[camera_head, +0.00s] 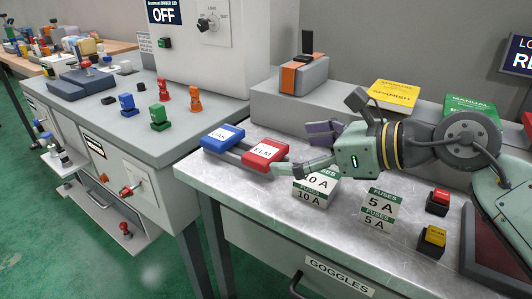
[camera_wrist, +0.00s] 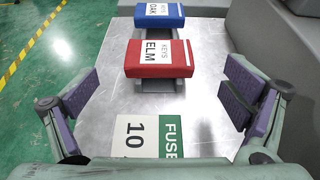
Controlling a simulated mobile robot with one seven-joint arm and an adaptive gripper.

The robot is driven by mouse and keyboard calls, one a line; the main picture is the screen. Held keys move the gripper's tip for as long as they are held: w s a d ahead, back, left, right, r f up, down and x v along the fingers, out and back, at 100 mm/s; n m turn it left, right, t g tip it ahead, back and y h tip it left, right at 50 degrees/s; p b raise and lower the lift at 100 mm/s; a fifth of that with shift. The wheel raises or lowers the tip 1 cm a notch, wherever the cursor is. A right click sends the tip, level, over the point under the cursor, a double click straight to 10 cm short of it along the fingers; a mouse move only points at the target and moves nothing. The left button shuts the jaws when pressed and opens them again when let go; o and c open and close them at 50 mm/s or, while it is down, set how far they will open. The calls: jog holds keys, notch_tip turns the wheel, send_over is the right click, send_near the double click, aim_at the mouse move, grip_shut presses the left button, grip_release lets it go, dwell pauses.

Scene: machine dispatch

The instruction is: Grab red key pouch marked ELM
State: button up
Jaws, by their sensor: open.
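The red key pouch marked ELM (camera_head: 264,153) lies on a grey support on the metal bench, beside the blue pouch (camera_head: 223,138). In the wrist view the red pouch (camera_wrist: 160,58) is ahead of my gripper and centred between its fingers, with the blue pouch (camera_wrist: 160,15) behind it. My gripper (camera_head: 300,150) is open and empty, at the right of the red pouch in the head view. In the wrist view its purple-padded fingers (camera_wrist: 163,105) are spread wide. The pouch appears just beyond the fingertips; I cannot tell whether anything touches.
A 10 A fuse box (camera_head: 315,188) stands below my gripper, showing low between the fingers in the wrist view (camera_wrist: 148,135). A 5 A fuse box (camera_head: 379,208) is to its right. A grey raised ledge (camera_head: 270,104) runs behind the pouches.

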aim_at(275, 153)
jog(key=x, duration=0.4)
jog(key=shift+a+f, duration=0.2)
jog(key=shift+f, duration=0.1)
jog(key=c, duration=1.2)
